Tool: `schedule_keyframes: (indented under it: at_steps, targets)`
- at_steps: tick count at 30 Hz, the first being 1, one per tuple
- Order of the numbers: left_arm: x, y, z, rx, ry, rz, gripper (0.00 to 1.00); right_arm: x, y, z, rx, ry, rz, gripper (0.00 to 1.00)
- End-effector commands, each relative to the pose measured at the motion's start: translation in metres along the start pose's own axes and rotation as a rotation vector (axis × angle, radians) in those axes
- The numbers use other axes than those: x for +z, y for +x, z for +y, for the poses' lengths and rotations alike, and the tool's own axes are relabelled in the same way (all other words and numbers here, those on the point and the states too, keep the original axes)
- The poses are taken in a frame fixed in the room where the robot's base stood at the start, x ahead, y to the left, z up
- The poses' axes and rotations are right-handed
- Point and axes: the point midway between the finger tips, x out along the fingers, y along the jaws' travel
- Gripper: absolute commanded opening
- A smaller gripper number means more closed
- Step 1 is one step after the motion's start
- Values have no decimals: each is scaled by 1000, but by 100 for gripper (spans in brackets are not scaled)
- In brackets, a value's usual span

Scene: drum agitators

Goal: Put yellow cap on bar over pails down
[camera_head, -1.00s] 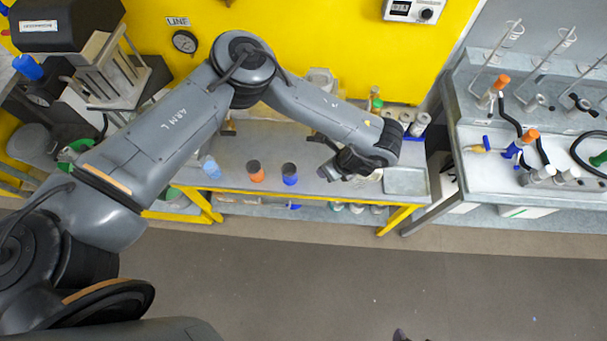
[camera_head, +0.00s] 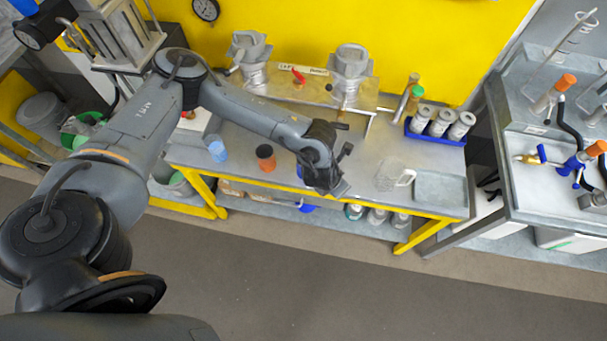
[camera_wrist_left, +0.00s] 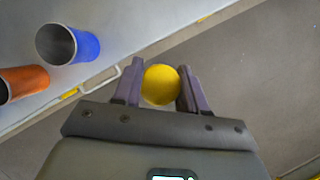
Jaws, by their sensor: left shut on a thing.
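My left gripper (camera_head: 325,185) is over the front edge of the grey workbench (camera_head: 355,208). In the left wrist view its two fingers (camera_wrist_left: 160,88) are shut on a round yellow cap (camera_wrist_left: 161,84). In the head view the cap is hidden by the gripper. Two metal pails stand at the back of the bench, a left one (camera_head: 252,76) and a right one (camera_head: 349,82). A flat metal plate with a label (camera_head: 304,69) and a red handle (camera_head: 298,76) lie between them. I cannot clearly make out a bar over the pails. My right gripper is not in view.
Near the gripper stand an orange cup (camera_head: 266,160) and a blue cup (camera_wrist_left: 84,46). A light blue cup (camera_head: 217,150) is further left. A clear mug (camera_head: 391,178), a grey tray (camera_head: 440,190) and a blue rack (camera_head: 458,142) with white jars are to the right.

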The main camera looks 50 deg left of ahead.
Motion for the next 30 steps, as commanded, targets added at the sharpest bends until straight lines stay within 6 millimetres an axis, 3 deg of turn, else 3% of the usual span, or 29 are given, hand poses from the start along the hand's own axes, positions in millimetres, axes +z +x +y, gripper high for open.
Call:
schedule_keyframes:
  at_steps: [6,21,30]
  targets:
    - [-2,19,11,-7,19,2,0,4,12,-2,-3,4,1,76]
    - [44,99,62,-7,23,1,0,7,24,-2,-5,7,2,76]
    - [51,113,70,-10,24,2,0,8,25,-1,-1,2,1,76]
